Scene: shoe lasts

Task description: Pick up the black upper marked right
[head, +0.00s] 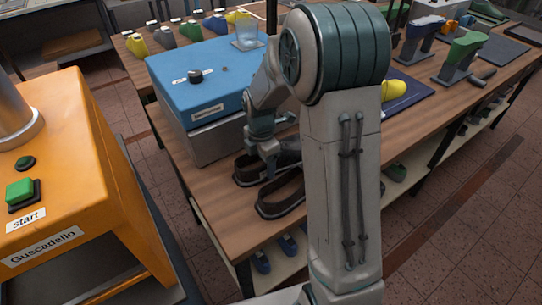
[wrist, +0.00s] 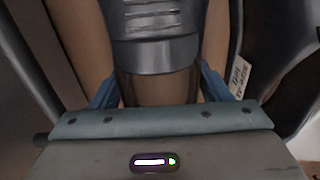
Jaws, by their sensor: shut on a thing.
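Two dark, open-topped uppers lie on the wooden table beside the blue machine in the head view: a rear one (head: 247,171) and a front one (head: 281,197). My gripper (head: 268,153) is low over the rear one, pointing down. In the wrist view, a dark ribbed upper (wrist: 155,28) lies between my blue fingers (wrist: 158,92), which are shut on it. Another black shape (wrist: 270,35) with a small white tag (wrist: 240,76) is at the right; its lettering is too small to read surely. My arm hides part of the uppers.
The blue machine (head: 205,75) with a black knob stands just behind the uppers. An orange machine (head: 60,180) with a green start button is at the left. Yellow last (head: 392,89) and coloured lasts on stands (head: 460,55) are farther right.

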